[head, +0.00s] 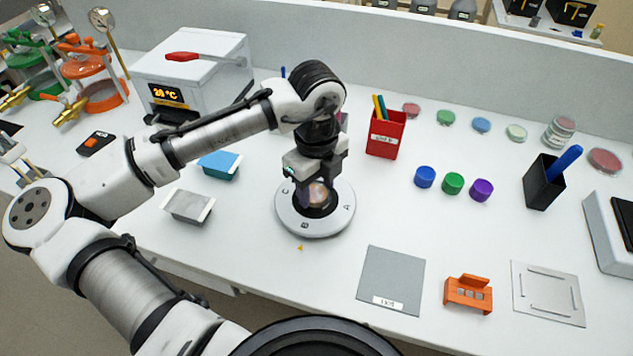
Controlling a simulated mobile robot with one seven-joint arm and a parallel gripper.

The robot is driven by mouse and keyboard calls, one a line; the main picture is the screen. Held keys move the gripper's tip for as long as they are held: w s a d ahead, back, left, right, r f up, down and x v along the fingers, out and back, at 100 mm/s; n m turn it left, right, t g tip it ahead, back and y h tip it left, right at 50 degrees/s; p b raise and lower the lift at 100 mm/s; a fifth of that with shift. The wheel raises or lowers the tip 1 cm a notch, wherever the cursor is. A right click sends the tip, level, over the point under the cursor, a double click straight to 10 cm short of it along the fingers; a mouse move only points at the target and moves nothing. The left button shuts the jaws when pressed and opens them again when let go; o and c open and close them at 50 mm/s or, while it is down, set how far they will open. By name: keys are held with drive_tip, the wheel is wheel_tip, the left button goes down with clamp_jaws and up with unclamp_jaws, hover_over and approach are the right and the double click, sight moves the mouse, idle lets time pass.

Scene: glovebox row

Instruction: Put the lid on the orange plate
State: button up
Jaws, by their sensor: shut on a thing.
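My gripper (317,186) points down over the round white turntable (289,216), which is marked with letters around its rim. It is shut on a small round thing, which looks like the clear lid. An orange-brown disc, which looks like the orange plate (319,196), shows at the dark centre of the turntable, just below the fingers. The fingers hide part of it. I cannot tell whether lid and plate touch.
A grey square mat (391,275) with a label lies bare at the front. An orange block (468,294) and a frame plate (548,293) lie to its right. A red pen cup (385,135) stands behind the turntable. Coloured caps (452,183) and several dishes (481,124) sit right.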

idle(0.3)
drive_tip(key=o, duration=1)
wheel_tip(320, 180, up, 14)
drive_tip(key=b, duration=0.1)
drive_tip(key=shift+b, duration=0.35)
